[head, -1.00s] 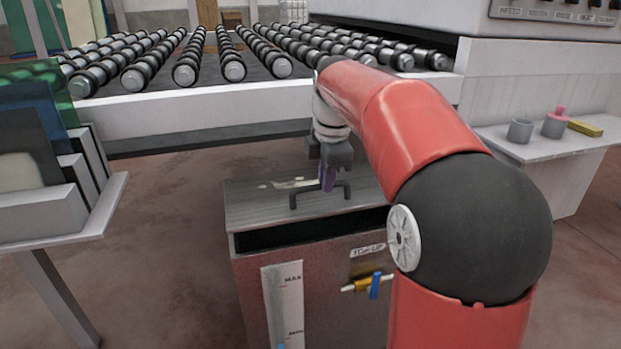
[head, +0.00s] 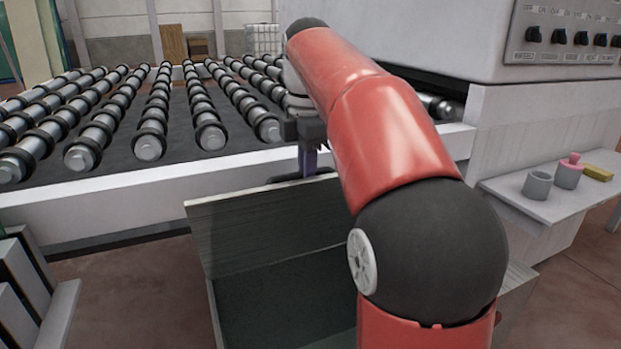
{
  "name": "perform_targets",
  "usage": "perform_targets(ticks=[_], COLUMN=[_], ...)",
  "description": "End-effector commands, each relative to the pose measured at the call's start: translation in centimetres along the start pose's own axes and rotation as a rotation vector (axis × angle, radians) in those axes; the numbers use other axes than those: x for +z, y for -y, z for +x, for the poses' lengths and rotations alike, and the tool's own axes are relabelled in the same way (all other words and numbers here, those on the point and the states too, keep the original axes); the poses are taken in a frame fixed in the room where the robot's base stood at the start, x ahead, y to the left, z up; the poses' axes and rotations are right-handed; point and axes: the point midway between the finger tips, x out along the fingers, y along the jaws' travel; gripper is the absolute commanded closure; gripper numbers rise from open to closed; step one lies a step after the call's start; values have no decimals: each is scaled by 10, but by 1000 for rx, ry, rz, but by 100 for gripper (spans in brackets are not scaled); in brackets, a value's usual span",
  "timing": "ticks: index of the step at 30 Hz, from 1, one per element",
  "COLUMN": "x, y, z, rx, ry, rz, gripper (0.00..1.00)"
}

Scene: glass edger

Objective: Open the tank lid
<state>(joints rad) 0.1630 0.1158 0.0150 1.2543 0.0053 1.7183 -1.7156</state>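The tank lid (head: 262,228) is a grey panel, swung up steeply at the back of the tank with its inner face towards me. The tank (head: 213,312) stands open below it, and its dark inside shows. The dark lid handle (head: 285,179) shows just over the lid's top edge. My gripper (head: 309,172) is at this handle, with its purple-grey fingers closed together on it. The fingertips are partly hidden behind the lid's edge. My red arm hides the right part of the lid and tank.
A roller conveyor (head: 120,188) with a white front rail runs behind the lid, close to it. A white machine housing is at the right, with a shelf (head: 520,205) holding a grey cup (head: 537,185), a pink-topped pot (head: 569,172) and a yellow block (head: 597,173). A rack stands at lower left.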

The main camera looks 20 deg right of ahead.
Motion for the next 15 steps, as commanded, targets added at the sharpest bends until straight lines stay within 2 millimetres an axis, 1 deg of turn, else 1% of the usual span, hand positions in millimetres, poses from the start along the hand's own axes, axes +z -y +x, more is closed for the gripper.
perform_targets(ticks=[1,6,15], x=[-1,-1,-1], y=[-7,-16,-21], z=[5,3,2], rx=[-28,-81,-115], ry=[-2,-3,-3], rz=[-4,-5,-5], gripper=[100,100,100])
